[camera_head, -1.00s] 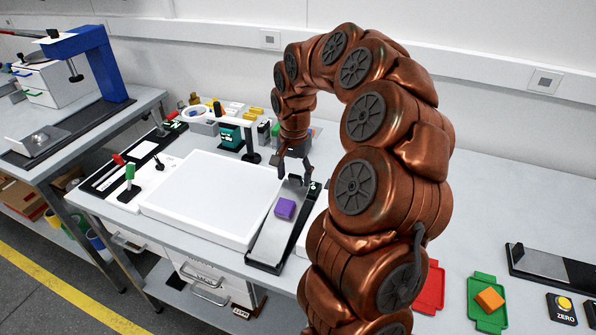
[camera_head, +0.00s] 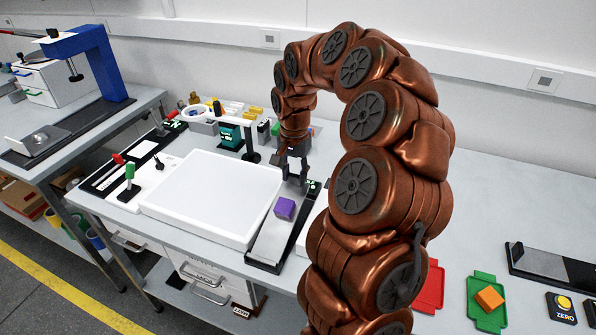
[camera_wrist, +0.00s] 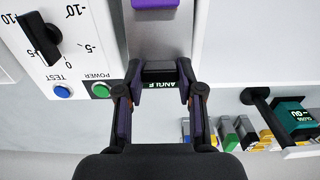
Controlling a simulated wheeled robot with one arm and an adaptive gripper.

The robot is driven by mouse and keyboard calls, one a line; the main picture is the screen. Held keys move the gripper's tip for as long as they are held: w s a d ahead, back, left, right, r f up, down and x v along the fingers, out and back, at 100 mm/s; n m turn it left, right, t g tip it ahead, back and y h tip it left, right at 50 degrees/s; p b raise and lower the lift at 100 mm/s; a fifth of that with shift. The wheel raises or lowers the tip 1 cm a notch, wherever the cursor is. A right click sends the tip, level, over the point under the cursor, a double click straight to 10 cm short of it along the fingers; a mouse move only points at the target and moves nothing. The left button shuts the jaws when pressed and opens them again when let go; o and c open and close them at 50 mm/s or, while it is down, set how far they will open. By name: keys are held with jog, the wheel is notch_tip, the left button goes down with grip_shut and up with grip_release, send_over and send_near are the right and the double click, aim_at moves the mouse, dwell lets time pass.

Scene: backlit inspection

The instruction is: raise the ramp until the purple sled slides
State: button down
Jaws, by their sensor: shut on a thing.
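The ramp (camera_head: 270,235) is a long grey metal plate on a dark base, lying about flat right of a white panel. The purple sled (camera_head: 285,208) rests on the ramp's upper half; its edge shows at the top of the wrist view (camera_wrist: 155,3). My gripper (camera_head: 294,179) is at the ramp's far end, with one finger on each side of it. In the wrist view, the fingertips (camera_wrist: 161,72) are shut on the ramp's end (camera_wrist: 160,35). A dark display marked ANGLE (camera_wrist: 160,84) shows partly between the fingers.
The white light panel (camera_head: 210,195) lies close on the ramp's left. A dial panel with TEST and POWER buttons (camera_wrist: 72,55) is beside the ramp. A dark post (camera_head: 250,140) and small coloured items stand behind. Red and green trays (camera_head: 488,318) lie at right.

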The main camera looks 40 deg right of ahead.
jog(key=shift+a+b, duration=0.15)
jog(key=shift+b, duration=0.5)
jog(key=shift+a+r+b, duration=0.15)
jog(key=shift+r+b, duration=0.1)
jog(key=shift+b, duration=0.35)
jog(key=shift+s+a+r+t+h+b, duration=0.2)
jog(key=shift+a+r+h+b, duration=0.15)
jog(key=shift+b, duration=0.3)
jog(key=shift+s+a+r+t+h+b, duration=0.1)
jog(key=shift+r+t+h+b, duration=0.15)
jog(key=shift+r+b, duration=0.25)
jog(key=shift+a+r+b, duration=0.2)
jog(key=shift+r+b, duration=0.15)
jog(key=shift+r, duration=0.05)
jog(key=c, duration=0.9)
grip_release()
jog(key=shift+c, duration=0.2)
jog(key=shift+o, duration=1.1)
jog(key=shift+s, duration=0.1)
